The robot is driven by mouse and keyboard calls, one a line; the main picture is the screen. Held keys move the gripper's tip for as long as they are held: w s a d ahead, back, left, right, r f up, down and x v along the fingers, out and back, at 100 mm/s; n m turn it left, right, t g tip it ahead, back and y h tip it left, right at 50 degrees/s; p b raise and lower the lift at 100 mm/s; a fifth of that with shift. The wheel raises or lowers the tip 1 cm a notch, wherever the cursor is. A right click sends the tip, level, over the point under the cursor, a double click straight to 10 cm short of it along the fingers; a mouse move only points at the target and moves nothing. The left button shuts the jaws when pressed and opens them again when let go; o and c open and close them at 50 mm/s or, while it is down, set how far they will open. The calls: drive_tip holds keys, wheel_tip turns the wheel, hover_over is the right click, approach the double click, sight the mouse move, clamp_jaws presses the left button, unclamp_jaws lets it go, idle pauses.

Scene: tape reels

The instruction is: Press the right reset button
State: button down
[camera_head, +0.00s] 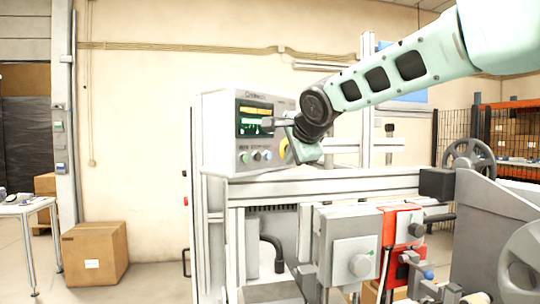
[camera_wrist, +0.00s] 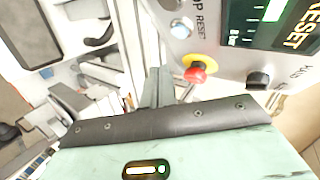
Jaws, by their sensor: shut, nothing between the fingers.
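The grey control box (camera_head: 222,135) has a lit screen (camera_head: 254,119) and a row of small buttons below it: green (camera_head: 244,158), blue (camera_head: 256,155) and pale (camera_head: 267,154). In the wrist view, a pale round button (camera_wrist: 180,29) sits beside printed lettering that includes "RESET"; another round button is cut by the top edge. I cannot tell which is the right reset button. My gripper (camera_head: 267,122) is shut and empty, in front of the panel near the screen. Its fingers (camera_wrist: 156,82) also show in the wrist view, apart from the pale button.
A red mushroom button (camera_wrist: 197,72) on a yellow base lies close to my fingers, with a black knob (camera_wrist: 258,79) to its right. A metal frame rail (camera_head: 330,187) and a handwheel machine (camera_head: 480,215) stand below and right. A cardboard box (camera_head: 93,255) stands on the floor.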

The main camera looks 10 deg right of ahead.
sight(269, 156)
drive_tip(key=shift+w+a+b, duration=0.4)
drive_tip(key=shift+w+a, duration=0.6)
drive_tip(key=shift+w, duration=0.25)
idle(1.2)
drive_tip(key=shift+w+a+b, duration=0.25)
drive_tip(key=shift+w+b, duration=0.05)
drive_tip(key=shift+w+a, duration=0.25)
drive_tip(key=shift+w, duration=0.05)
idle(0.7)
drive_tip(key=shift+s+d+b, duration=0.1)
drive_tip(key=shift+b, duration=0.2)
drive_tip(key=shift+s+d+b, duration=0.4)
drive_tip(key=shift+s+b, duration=0.1)
drive_tip(key=shift+s, duration=0.05)
